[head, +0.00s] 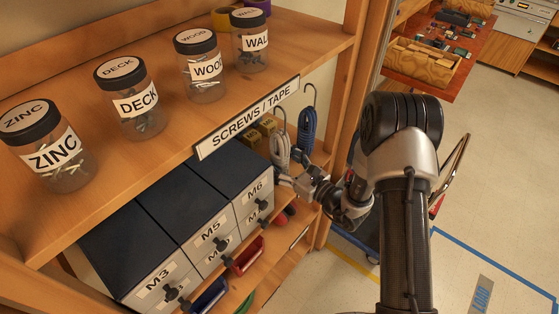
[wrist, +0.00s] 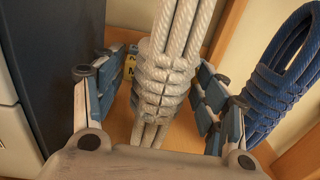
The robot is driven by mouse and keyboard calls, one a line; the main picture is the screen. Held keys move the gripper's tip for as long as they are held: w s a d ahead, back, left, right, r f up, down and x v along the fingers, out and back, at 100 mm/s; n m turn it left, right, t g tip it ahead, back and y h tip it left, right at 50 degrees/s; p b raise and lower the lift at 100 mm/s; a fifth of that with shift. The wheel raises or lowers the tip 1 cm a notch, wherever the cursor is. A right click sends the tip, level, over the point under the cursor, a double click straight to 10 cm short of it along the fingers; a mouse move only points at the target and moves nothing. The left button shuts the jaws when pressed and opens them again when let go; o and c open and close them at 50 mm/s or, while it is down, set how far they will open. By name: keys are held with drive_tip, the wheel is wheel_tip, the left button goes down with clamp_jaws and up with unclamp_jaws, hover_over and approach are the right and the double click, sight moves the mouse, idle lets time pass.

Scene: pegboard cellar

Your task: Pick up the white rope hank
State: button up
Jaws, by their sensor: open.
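The white rope hank (wrist: 165,75) hangs upright in the wrist view, with its wrapped middle between the two open fingers of my gripper (wrist: 160,100). Gaps show on both sides of the wrap, and the fingers do not look closed on it. In the head view the white rope hank (head: 280,147) hangs from a hook under the upper shelf, left of a blue rope hank (head: 306,128). My gripper (head: 292,180) is at its lower part, and partly hides it.
The blue rope hank (wrist: 285,80) hangs close right of my gripper. Drawer cabinets labelled M3, M5 (head: 209,229) and M6 stand close on the left. The upper shelf (head: 300,45) with labelled jars is above. Open floor (head: 500,190) lies to the right.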

drive_tip(key=shift+w+a, duration=0.15)
drive_tip(key=shift+c, duration=0.4)
drive_tip(key=c, duration=1.2)
drive_tip(key=shift+c, duration=0.3)
drive_tip(key=shift+r, duration=0.15)
